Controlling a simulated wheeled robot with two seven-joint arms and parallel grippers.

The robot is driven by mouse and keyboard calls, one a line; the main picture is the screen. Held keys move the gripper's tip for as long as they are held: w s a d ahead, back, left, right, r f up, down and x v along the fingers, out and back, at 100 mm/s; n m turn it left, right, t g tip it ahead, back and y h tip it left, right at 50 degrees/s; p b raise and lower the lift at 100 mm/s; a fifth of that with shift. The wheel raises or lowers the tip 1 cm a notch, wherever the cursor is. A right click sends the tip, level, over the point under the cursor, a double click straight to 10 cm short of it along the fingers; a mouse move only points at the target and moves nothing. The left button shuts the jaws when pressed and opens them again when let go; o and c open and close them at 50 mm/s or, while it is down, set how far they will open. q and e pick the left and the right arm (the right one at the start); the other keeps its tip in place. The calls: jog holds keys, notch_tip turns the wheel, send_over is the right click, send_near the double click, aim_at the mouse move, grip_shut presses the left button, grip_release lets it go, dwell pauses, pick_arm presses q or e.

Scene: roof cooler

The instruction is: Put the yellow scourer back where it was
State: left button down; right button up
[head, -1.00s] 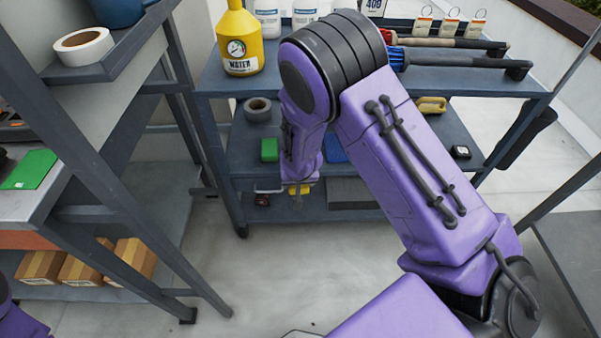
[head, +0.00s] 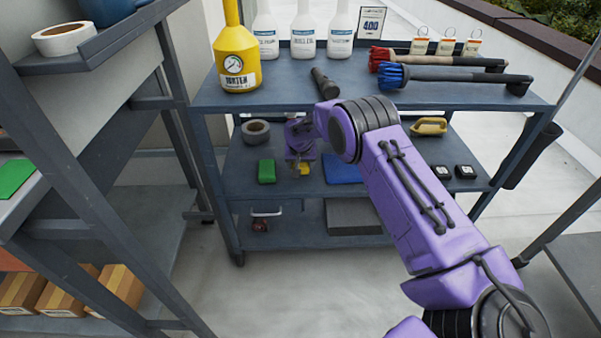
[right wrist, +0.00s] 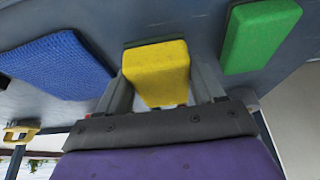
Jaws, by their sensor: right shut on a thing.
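The yellow scourer (head: 304,169) is between the fingers of my right gripper (head: 298,163), which is shut on it. It is at the middle shelf (head: 310,193) of the cart, between a green scourer (head: 267,171) and a blue cloth (head: 343,169). In the right wrist view the yellow scourer (right wrist: 156,72) fills the gap between the fingers. The green scourer (right wrist: 261,36) is right of it and the blue cloth (right wrist: 55,66) left, both apart from it. I cannot tell whether it touches the shelf. My left gripper is out of view.
The top shelf (head: 440,93) above the arm holds a yellow watering bottle (head: 237,55), white bottles and brushes. A grey tape roll (head: 256,132), a yellow-handled brush (head: 429,126) and two small dark boxes share the middle shelf. A dark rack (head: 75,200) stands left.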

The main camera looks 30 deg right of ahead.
jog(key=shift+f+b, duration=0.3)
jog(key=shift+f, duration=1.4)
jog(key=shift+f, duration=0.1)
jog(key=o, duration=0.9)
jog(key=shift+o, duration=0.2)
